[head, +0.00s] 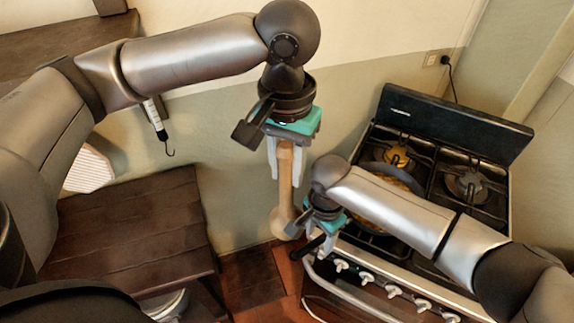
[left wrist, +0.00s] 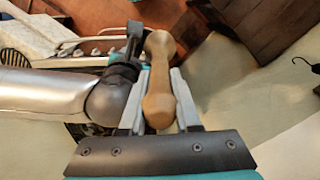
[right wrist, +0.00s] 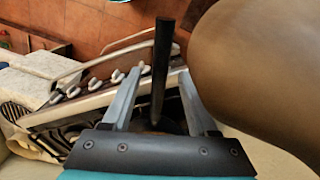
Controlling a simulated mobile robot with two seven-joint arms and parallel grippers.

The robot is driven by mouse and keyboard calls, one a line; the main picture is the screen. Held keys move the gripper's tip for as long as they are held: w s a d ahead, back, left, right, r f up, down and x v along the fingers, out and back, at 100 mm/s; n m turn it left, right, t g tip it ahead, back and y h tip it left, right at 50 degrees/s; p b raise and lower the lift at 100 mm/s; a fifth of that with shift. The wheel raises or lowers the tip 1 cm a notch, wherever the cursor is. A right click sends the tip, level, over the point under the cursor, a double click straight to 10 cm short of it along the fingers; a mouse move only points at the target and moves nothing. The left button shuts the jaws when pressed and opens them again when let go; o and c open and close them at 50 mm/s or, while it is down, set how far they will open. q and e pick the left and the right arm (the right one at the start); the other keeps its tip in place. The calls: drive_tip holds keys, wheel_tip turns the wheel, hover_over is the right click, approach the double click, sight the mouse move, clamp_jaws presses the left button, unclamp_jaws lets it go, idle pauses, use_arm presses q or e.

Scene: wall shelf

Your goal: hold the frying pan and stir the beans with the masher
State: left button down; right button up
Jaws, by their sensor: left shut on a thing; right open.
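The wooden masher (head: 284,200) hangs upright from my left gripper (head: 287,172), which is shut on it, beside the stove front. In the left wrist view the masher (left wrist: 160,85) lies between both fingers. The frying pan (head: 372,212) rests on the stove, largely hidden by my right arm. The beans cannot be made out clearly. My right gripper (head: 319,242) is open at the pan's dark handle. In the right wrist view the handle (right wrist: 162,62) stands between the spread fingers. A large brown blurred shape, probably the masher, fills that view's right side.
The black stove (head: 455,110) has burners and front knobs (head: 395,291). Reddish floor shows between table and stove.

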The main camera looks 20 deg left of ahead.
sight(287, 144)
drive_tip(key=shift+s+f, duration=0.15)
use_arm(q)
drive_tip(key=shift+r+p, duration=0.8)
drive_tip(key=shift+p, duration=0.05)
use_arm(e)
drive_tip(key=shift+r, duration=0.75)
use_arm(q)
wheel_tip(287, 144, up, 5)
drive_tip(key=p, duration=0.4)
drive_tip(key=shift+f+p, duration=0.2)
drive_tip(key=shift+p, duration=0.1)
use_arm(e)
wheel_tip(287, 144, up, 4)
drive_tip(key=shift+f, duration=0.1)
wheel_tip(287, 144, up, 7)
